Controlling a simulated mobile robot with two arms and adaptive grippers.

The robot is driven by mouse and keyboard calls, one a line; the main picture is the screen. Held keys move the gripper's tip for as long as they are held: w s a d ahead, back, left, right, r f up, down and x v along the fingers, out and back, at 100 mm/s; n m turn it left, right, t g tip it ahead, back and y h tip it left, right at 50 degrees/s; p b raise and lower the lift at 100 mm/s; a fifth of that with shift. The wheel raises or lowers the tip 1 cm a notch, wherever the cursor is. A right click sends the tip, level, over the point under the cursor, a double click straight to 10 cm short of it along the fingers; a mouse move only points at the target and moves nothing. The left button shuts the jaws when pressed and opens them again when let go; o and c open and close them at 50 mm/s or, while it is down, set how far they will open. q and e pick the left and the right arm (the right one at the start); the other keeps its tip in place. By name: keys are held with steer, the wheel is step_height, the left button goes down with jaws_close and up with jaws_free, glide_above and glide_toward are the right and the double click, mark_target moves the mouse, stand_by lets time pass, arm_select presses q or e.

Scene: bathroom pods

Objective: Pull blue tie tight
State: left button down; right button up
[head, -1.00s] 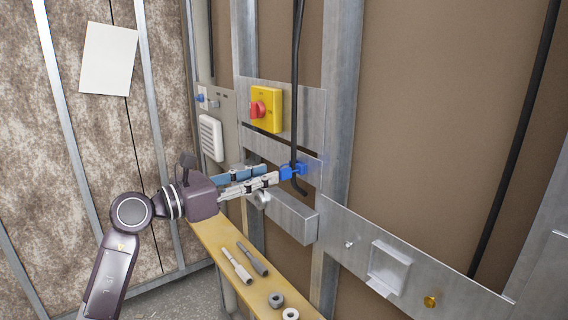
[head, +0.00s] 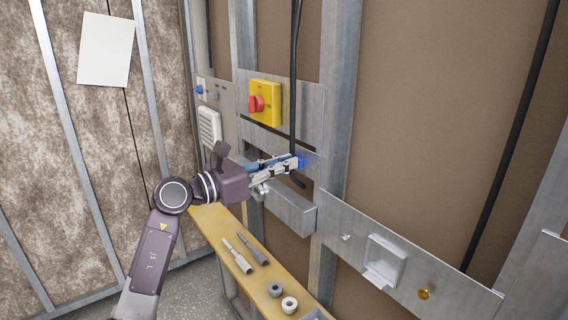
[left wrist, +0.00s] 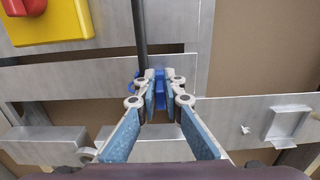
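The blue tie (head: 301,161) is at the lower part of a black cable (head: 295,80), in front of a metal plate on the wall frame. In the left wrist view the blue tie (left wrist: 158,77) shows between my fingertips, with a blue loop just left of it by the cable (left wrist: 140,35). My left gripper (head: 289,164) reaches in from the left. Its fingers (left wrist: 159,94) have come together with their pads against the tie's two sides. The fingers hide part of the tie, and how tight it sits around the cable cannot be told. My right gripper is not in view.
A yellow switch box with a red knob (head: 257,103) is above the tie. A metal box ledge (head: 290,210) juts out below. A yellow shelf (head: 225,232) holds grey tools and rings. A metal plate with a square socket (head: 386,260) is at right.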

arm_select(q)
steer(key=shift+a, duration=0.1)
stand_by(0.3)
steer(key=v, duration=0.4)
steer(key=shift+f+b, duration=0.1)
steer(key=shift+b, duration=0.2)
steer(key=c, duration=2)
jaws_free()
steer(key=shift+a, duration=0.2)
steer(key=shift+c, duration=0.2)
steer(key=shift+s, duration=0.15)
steer(key=v, duration=1.2)
